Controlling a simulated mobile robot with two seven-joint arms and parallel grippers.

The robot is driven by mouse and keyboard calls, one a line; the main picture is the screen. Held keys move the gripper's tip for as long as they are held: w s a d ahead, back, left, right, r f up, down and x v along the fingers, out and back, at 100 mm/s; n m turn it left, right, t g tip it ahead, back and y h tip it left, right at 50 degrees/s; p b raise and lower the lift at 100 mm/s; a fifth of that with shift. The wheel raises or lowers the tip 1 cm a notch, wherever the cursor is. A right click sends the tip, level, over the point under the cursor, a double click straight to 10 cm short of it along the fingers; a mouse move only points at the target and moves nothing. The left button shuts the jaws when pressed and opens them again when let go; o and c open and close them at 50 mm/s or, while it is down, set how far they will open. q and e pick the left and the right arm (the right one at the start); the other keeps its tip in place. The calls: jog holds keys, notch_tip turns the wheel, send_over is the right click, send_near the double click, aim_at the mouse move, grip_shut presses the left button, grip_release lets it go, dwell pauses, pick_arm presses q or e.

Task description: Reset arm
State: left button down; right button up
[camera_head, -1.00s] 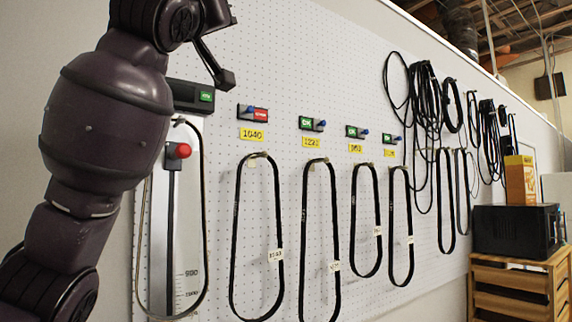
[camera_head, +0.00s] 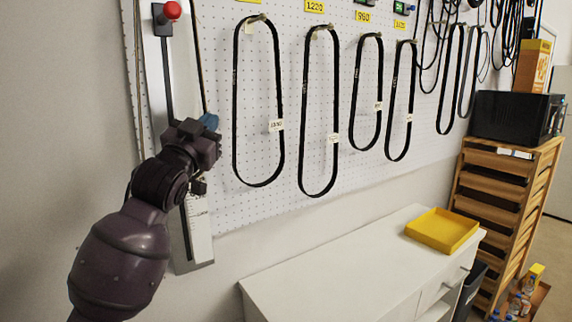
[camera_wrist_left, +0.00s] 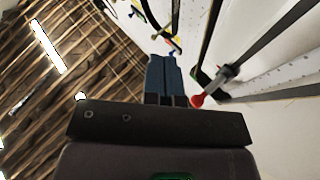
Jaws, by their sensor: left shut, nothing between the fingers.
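My left arm comes in from the left in the head view, and its gripper (camera_head: 209,122) is in front of the measuring board at the left end of the pegboard. Its blue fingers also show in the left wrist view (camera_wrist_left: 164,75), pressed together with nothing between them. The measuring board (camera_head: 198,232) has a slider with a red knob (camera_head: 172,10), above the gripper in the head view. The red knob also shows in the left wrist view (camera_wrist_left: 197,101), to the right of the fingers. My right gripper is not in view.
Black belts (camera_head: 236,110) hang in loops on the white pegboard (camera_head: 215,60). Below stands a white cabinet (camera_head: 330,268) with a yellow tray (camera_head: 442,230). To the right a black box (camera_head: 512,116) sits on a wooden drawer unit (camera_head: 505,180). The cabinet top is otherwise clear.

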pick_arm(q)
jog(key=s+a+f+n+g+y, duration=0.1)
jog(key=s+a+f, duration=0.15)
jog(key=f, duration=0.85)
jog(key=s+a+f+n+g+y, duration=0.15)
jog(key=s+f, duration=0.25)
jog(key=f, duration=0.7)
jog(key=s+a+f+n+g+y, duration=0.1)
jog(key=s+a+f+y, duration=0.15)
jog(key=f, duration=0.85)
jog(key=s+a+f+n+g+y, duration=0.1)
jog(key=s+a+f+g, duration=0.2)
jog(key=s+f, duration=0.9)
jog(key=s+a+f+n+g+y, duration=0.1)
jog(key=s+a+f+n+g, duration=0.1)
jog(key=s+f, duration=1.1)
jog(key=shift+s+a+f+g, duration=0.25)
jog(key=shift+s+a+g, duration=0.3)
jog(key=shift+g, duration=0.3)
jog(key=shift+d, duration=0.1)
